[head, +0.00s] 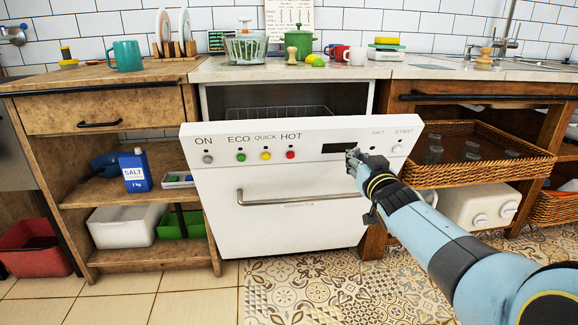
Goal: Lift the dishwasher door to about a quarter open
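The white dishwasher door (285,215) is tilted outward at its top, partly open. A dark gap with a wire rack (275,112) shows behind its top edge. The door has a control strip with coloured buttons and a metal bar handle (285,200). My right gripper (354,158) is in front of the door's upper right part, near the dark display and right of the handle. It looks very close to the door face; I cannot tell whether it touches. Its fingers are small and partly hidden, so their opening is unclear. My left gripper is not in view.
The worktop above holds a teal mug (127,56), a green pot (299,42) and a salad spinner (245,47). Open shelves with a salt box (135,172) stand left. A wicker tray (480,165) sticks out right of the door. The tiled floor in front is clear.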

